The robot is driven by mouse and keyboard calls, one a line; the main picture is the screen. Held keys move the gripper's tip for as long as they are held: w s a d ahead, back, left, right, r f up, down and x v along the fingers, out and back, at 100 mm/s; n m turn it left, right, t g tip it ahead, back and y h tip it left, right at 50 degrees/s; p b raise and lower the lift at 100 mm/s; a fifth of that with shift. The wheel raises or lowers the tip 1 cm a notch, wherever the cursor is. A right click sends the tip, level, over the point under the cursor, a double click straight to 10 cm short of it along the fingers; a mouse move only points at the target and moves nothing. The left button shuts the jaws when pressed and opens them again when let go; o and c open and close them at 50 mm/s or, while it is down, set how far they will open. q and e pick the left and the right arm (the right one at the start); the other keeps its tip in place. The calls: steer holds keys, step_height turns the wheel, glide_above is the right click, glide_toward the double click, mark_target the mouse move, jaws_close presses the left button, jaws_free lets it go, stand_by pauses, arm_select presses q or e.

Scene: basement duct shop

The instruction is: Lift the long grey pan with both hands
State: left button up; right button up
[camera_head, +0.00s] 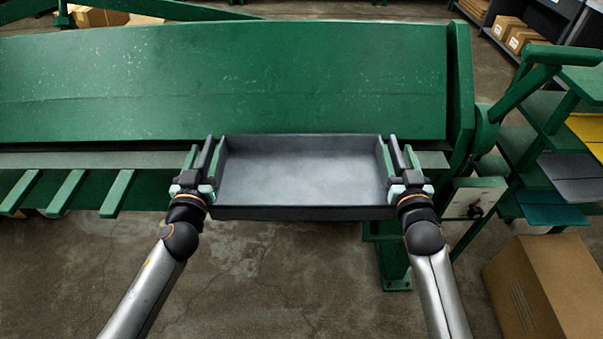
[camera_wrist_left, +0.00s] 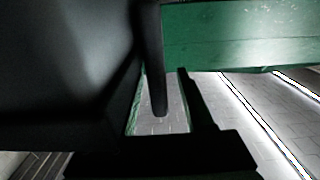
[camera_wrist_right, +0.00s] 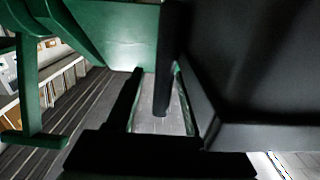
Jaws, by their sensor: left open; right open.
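The long grey pan (camera_head: 300,206) is a shallow, open, empty rectangular tray in the middle of the head view. It rests level at the front edge of the green machine. My left gripper (camera_head: 203,163) is open at its left end, with its fingers on either side of a dark handle (camera_wrist_left: 158,85). My right gripper (camera_head: 399,163) is open at the right end, its fingers on either side of the other handle (camera_wrist_right: 163,85). In both wrist views a gap shows between the fingers, and the pan's dark side wall fills one side.
The green machine's broad panel (camera_head: 220,80) stands behind the pan. Green slats (camera_head: 68,192) jut forward at left. A green rack (camera_head: 540,135) with coloured sheets and a cardboard box (camera_head: 545,285) are at right. Bare floor (camera_head: 290,285) lies in front.

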arm_select(q)
steer(key=shift+w, duration=0.5)
arm_select(e)
steer(key=shift+w, duration=0.5)
arm_select(q)
jaws_close()
arm_select(e)
jaws_close()
stand_by(0.4)
arm_select(q)
steer(key=shift+r, duration=0.25)
arm_select(e)
steer(key=shift+r, duration=0.25)
